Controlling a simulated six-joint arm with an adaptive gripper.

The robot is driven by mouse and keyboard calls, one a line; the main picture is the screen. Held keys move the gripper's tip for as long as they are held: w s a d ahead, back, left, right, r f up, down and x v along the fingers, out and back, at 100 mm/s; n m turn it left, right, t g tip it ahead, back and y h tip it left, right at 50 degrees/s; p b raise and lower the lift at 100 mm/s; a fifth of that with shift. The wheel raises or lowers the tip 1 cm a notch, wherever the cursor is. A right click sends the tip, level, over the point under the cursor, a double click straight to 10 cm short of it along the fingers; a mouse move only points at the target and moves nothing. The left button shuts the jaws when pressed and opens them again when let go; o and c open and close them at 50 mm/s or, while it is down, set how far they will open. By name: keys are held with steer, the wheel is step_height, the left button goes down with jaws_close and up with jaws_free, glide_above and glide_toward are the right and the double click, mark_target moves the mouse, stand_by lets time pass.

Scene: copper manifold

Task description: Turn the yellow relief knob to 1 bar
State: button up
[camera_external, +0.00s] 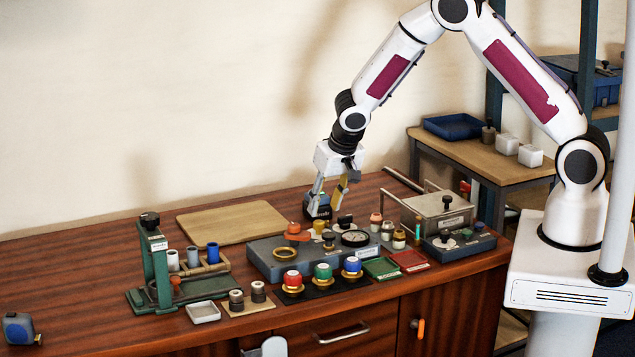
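A grey manifold block (262,262) lies on the wooden bench, with a dial gauge (355,238), a brass ring (285,254), an orange-red handle (296,232) and a black knob (329,241) on top. A small yellow knob (319,227) shows at its back edge, likely the relief knob; its scale and setting are too small to read. My gripper (323,208) points down just above and behind this yellow knob. Dark parts at its fingertips hide the space between them, so I cannot tell whether it is open, touches anything or holds anything.
Red, green and blue capped knobs (323,273) stand in front of the block. Small bottles (387,230) and red and green trays (409,260) are to its right, near a metal box (438,209). A green stand (156,262) is left. A bare board (232,222) lies behind.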

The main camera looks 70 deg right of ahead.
mark_target(319, 222)
steer(key=shift+x, duration=2.55)
jaws_close()
